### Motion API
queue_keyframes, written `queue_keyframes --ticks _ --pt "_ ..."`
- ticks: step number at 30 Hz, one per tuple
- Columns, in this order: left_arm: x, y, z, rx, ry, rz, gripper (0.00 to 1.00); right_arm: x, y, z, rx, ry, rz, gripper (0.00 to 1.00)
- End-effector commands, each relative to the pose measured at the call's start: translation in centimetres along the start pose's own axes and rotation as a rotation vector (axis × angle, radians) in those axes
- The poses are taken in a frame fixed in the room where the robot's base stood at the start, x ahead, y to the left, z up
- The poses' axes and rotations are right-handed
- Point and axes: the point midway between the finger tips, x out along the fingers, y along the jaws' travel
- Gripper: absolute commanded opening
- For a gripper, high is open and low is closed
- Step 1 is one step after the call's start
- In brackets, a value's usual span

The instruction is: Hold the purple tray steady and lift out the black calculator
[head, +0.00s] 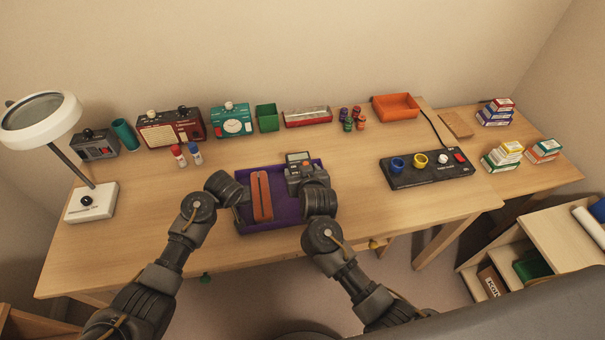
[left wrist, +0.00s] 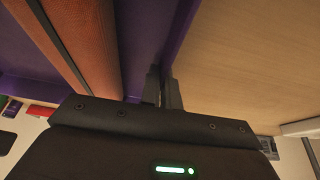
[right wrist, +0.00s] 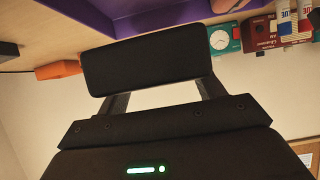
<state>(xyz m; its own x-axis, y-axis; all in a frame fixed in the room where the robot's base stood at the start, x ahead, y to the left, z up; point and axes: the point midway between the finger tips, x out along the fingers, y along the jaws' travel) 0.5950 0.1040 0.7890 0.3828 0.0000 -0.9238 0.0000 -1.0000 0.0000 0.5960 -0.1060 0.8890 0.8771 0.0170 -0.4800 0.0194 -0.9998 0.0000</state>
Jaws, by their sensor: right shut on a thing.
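The purple tray (head: 285,220) lies on the wooden desk in the head view, with a long orange-brown object (head: 262,197) inside it on the left. My left gripper (head: 240,204) is at the tray's left wall. In the left wrist view its fingers (left wrist: 161,90) are close together on either side of the thin purple wall. My right gripper (head: 304,182) is shut on the black calculator (head: 299,160), which is over the tray's right back part. In the right wrist view the calculator's dark underside (right wrist: 145,65) sits between the fingers and looks clear of the tray (right wrist: 125,22).
A black panel with blue and yellow cups (head: 425,168) stands to the right. Radios (head: 170,128), a green box (head: 266,118) and an orange bin (head: 396,107) line the back. A magnifier lamp (head: 90,202) stands at left. Desk between tray and panel is free.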

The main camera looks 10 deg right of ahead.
Motion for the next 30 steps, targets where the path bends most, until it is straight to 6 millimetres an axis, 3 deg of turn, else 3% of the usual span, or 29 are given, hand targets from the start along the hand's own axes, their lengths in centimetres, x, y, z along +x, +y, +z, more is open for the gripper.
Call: queue_keyframes --ticks 1,6,17,20,30 --pt "0.0 0.0 0.0 0.0 0.0 0.0 0.06 0.0 0.0 -0.1 0.0 0.001 0.0 0.41" --pt "0.0 0.0 0.0 0.0 0.0 0.0 0.28 0.0 0.0 -0.1 0.0 0.002 0.0 0.41" --pt "-0.5 0.1 0.0 0.0 0.0 0.001 0.29 0.0 0.0 0.0 0.0 0.001 0.0 0.41" --pt "-1.7 0.2 0.0 0.0 0.001 0.004 0.29 0.0 0.0 0.0 0.0 0.001 0.0 0.41" --pt "-8.7 0.2 0.0 -0.002 0.002 0.004 0.29 0.0 0.0 0.0 0.0 0.001 0.0 0.41"
